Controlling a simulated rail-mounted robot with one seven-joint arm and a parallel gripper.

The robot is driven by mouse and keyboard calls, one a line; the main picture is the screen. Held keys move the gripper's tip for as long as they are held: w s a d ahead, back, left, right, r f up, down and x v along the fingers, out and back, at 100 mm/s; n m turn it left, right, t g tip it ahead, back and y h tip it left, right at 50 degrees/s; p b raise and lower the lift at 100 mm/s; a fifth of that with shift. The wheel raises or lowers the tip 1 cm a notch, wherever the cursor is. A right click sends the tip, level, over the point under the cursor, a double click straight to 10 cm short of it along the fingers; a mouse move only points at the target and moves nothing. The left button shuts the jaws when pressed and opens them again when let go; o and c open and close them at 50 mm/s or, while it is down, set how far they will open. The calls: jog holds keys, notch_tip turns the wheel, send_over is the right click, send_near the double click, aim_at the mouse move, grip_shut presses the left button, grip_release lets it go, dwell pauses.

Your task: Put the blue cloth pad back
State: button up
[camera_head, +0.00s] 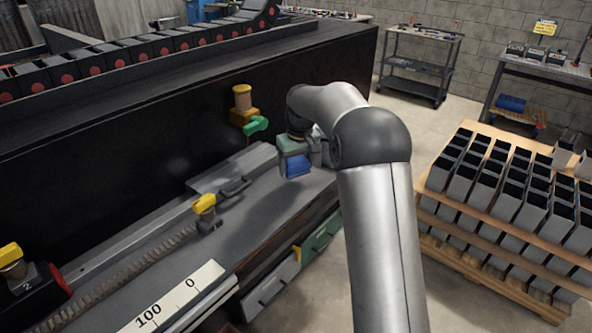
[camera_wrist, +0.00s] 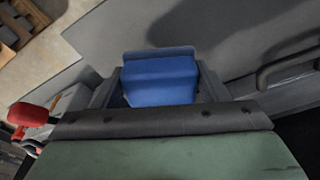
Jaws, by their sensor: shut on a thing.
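The blue cloth pad (camera_wrist: 160,80) is between the fingers of my gripper (camera_wrist: 158,92) in the wrist view, with a grey surface beyond it. In the head view the blue pad (camera_head: 298,165) shows below my gripper (camera_head: 296,158), over the right end of the grey bench top (camera_head: 255,205). My gripper is shut on the pad. Whether the pad touches the bench top is hard to tell. Part of the gripper is hidden behind my arm in the head view.
A green-handled fitting (camera_head: 256,125) stands on the dark wall just behind my gripper. A yellow-topped lever (camera_head: 205,204) and a dark handle (camera_head: 234,187) lie to the left on the bench. A pallet of grey boxes (camera_head: 515,190) stands at right.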

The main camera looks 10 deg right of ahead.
aim_at(296, 173)
jog(key=shift+w+f, duration=0.2)
jog(key=shift+f+p, duration=0.3)
jog(key=shift+f, duration=1.3)
jog(key=shift+f, duration=0.2)
jog(key=o, duration=1.1)
jog(key=shift+r, duration=0.1)
